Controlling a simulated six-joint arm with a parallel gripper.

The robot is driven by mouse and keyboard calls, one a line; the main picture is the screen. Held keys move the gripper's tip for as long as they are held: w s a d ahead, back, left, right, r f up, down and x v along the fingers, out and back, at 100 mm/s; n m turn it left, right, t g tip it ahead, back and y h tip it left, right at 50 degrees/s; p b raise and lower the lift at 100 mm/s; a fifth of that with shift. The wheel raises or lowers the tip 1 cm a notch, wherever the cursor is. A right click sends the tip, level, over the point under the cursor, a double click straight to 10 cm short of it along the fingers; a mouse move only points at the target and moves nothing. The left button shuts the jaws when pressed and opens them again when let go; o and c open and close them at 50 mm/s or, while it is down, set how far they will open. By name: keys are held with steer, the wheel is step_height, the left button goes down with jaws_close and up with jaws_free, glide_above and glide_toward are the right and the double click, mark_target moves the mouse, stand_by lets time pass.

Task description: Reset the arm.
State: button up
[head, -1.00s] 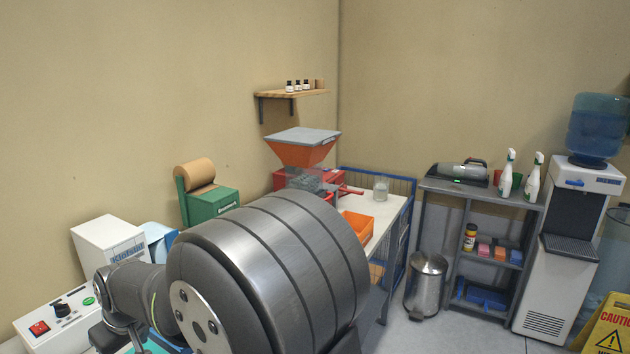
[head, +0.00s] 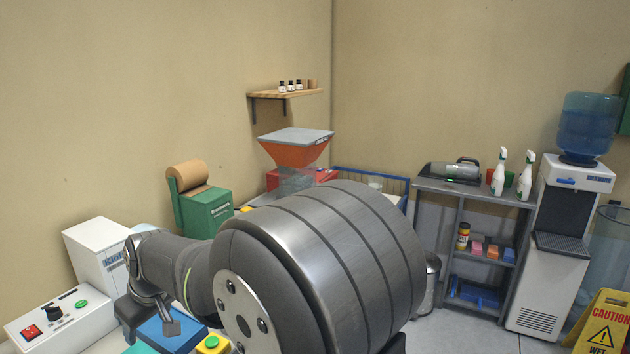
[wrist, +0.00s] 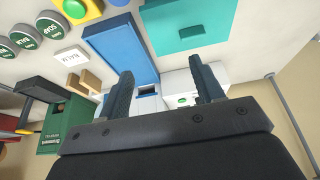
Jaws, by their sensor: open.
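My arm fills the lower middle of the head view, with my gripper (head: 150,315) at its left end above the bench. The two dark fingers stand apart in the wrist view (wrist: 161,75), and nothing shows between them. Beyond the fingers in the wrist view are a blue block or tray (wrist: 120,50) and a teal tray (wrist: 190,25). They look apart from the fingers. My arm hides much of the bench in the head view.
A white box with a red switch and green button (head: 62,318) stands at the left. A white machine (head: 95,250) and a green roll dispenser (head: 207,212) are behind my arm. A red-orange hopper (head: 295,152) stands farther back. The yellow-cased green button (head: 212,343) is near my arm.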

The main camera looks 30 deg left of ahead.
steer(key=w+d+r, duration=0.2)
steer(key=w+d, duration=0.1)
steer(key=w+a+f, duration=0.1)
steer(key=a+f, duration=0.2)
steer(key=a, duration=0.4)
steer(key=w+a+f, duration=0.2)
steer(key=a+f, duration=0.1)
steer(key=a, duration=0.3)
steer(key=s+a+f, duration=0.3)
steer(key=s+a, duration=0.1)
steer(key=s, duration=0.1)
steer(key=shift+s+a+f, duration=0.2)
steer(key=shift+s+a, duration=0.15)
steer(key=o, duration=0.9)
steer(key=shift+c, duration=0.2)
steer(key=w+d+r+h, duration=0.2)
steer(key=w+d+r, duration=0.4)
steer(key=d, duration=0.3)
steer(key=w+d+r+h, duration=0.3)
steer(key=w+d+r, duration=0.2)
steer(key=d+r, duration=0.25)
step_height(320, 180, down, 11)
steer(key=d, duration=0.1)
steer(key=shift+w+r, duration=0.2)
